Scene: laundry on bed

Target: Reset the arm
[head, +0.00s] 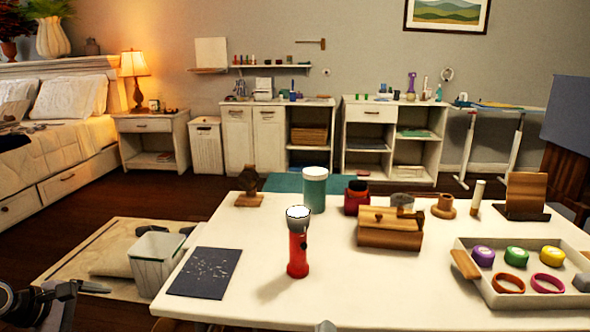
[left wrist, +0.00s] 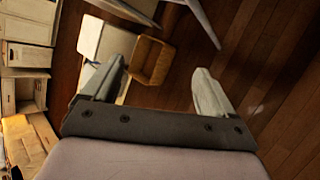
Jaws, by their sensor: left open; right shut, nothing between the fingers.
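My left gripper (left wrist: 160,72) is open in the left wrist view, its two fingers wide apart with nothing between them close by. Dark parts of my left arm show at the lower left corner of the head view, beside the table. Only a small grey tip of my right gripper (head: 325,326) shows at the bottom edge of the head view, at the table's near edge. It is shut and holds nothing that I can see. The rest of my right arm is out of view.
A white table (head: 375,290) bears a red flashlight (head: 298,250), a dark sheet (head: 205,272), a wooden box (head: 388,232), a teal jar (head: 314,190) and a tray (head: 500,300) of coloured pieces. A bin (head: 152,265) stands on the floor at left. The table's front middle is clear.

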